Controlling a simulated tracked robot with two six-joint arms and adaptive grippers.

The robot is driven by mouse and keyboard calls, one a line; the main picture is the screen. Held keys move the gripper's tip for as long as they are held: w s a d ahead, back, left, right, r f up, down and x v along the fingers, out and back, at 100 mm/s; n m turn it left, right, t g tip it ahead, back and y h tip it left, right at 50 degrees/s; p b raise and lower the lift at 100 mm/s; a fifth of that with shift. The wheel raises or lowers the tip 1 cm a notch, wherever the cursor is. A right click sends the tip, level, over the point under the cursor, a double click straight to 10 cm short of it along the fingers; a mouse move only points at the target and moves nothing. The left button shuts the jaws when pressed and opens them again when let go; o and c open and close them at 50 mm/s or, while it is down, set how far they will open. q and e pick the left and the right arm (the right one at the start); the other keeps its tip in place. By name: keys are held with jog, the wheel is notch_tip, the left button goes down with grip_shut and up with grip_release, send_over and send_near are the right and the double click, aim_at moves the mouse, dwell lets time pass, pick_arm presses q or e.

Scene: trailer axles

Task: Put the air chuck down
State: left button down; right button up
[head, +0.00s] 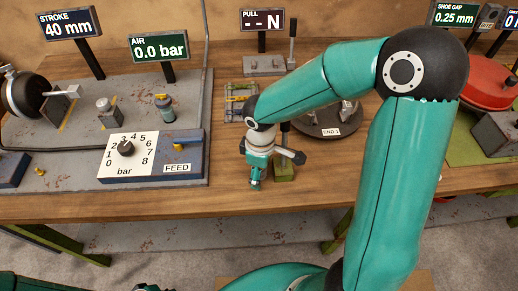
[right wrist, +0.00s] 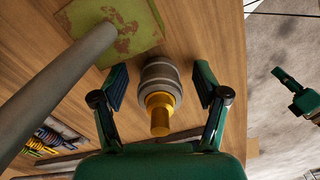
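The air chuck (right wrist: 160,90), a grey ribbed cylinder with a brass end, shows in the right wrist view between the fingers of my right gripper (right wrist: 160,92). Those fingers are spread, with a gap on both sides of the chuck. In the head view my right gripper (head: 256,182) is low over the bench's front part, beside a green block; I cannot make out the chuck there. Whether the chuck touches the bench top is unclear. My left gripper (right wrist: 293,90) shows at the right edge of the right wrist view, away from the bench, its fingers apart and empty.
A green worn block (right wrist: 115,25) with a grey post (right wrist: 60,85) stands close beside the chuck; the block also shows in the head view (head: 284,172). A round plate marked END 1 (head: 325,122) is behind. The feed panel (head: 150,158) is left. Bare wood (head: 225,200) lies between.

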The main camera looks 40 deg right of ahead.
notch_tip(320, 180, up, 12)
jog(key=shift+r, duration=0.15)
dwell(0.7)
